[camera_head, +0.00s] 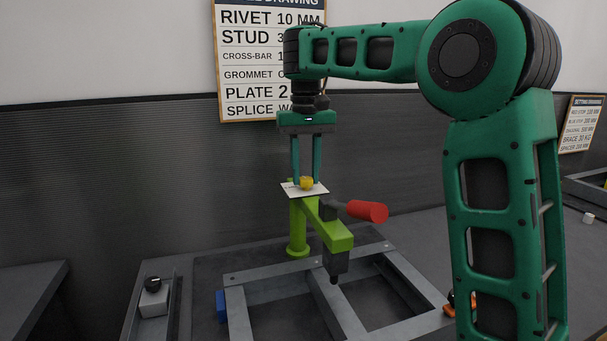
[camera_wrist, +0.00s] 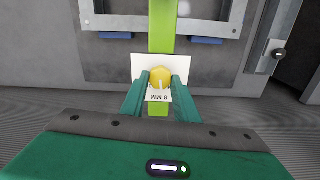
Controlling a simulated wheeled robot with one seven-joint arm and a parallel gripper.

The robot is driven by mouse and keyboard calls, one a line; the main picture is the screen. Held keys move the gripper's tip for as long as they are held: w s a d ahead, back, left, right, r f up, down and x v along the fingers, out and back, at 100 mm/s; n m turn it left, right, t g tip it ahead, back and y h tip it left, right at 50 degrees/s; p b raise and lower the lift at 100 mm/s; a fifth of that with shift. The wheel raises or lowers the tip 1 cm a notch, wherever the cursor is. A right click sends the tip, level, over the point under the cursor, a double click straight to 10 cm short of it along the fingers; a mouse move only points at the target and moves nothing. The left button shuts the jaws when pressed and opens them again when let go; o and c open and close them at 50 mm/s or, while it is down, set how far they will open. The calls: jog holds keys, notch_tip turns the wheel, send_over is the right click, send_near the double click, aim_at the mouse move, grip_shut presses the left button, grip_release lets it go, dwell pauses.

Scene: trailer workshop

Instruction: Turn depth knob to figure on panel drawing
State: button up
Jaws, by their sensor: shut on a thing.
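The yellow depth knob (camera_head: 306,184) sits on a white dial plate (camera_head: 291,190) on top of the lime-green drill stand (camera_head: 297,228). My gripper (camera_head: 306,180) points straight down, its two fingers shut on the knob from both sides. In the wrist view the knob (camera_wrist: 160,76) is between the fingertips, and the dial plate (camera_wrist: 182,65) shows an upside-down marking that seems to read 8 MM. The panel drawing (camera_head: 240,60) hangs on the wall behind; it lists RIVET 10 MM, STUD, CROSS-BAR, GROMMET, PLATE and SPLICE. My arm covers most figures at its right.
A red handle (camera_head: 367,211) sticks out right of the drill. A grey metal frame (camera_head: 265,273) lies on the bench below. A small box with a black knob (camera_head: 153,284) stands at left. Another sign (camera_head: 580,125) hangs at far right.

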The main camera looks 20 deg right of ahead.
aim_at(306, 178)
jog(key=m, duration=0.6)
jog(key=shift+r+m, duration=0.1)
jog(key=shift+m, duration=0.2)
jog(key=m, duration=0.5)
jog(key=shift+w+r+m, duration=0.1)
jog(key=shift+m, duration=0.2)
jog(key=o, duration=1.1)
jog(key=shift+c, duration=0.2)
notch_tip(306, 178, up, 10)
jog(key=shift+r, duration=0.2)
jog(key=shift+d, duration=0.1)
dwell(0.4)
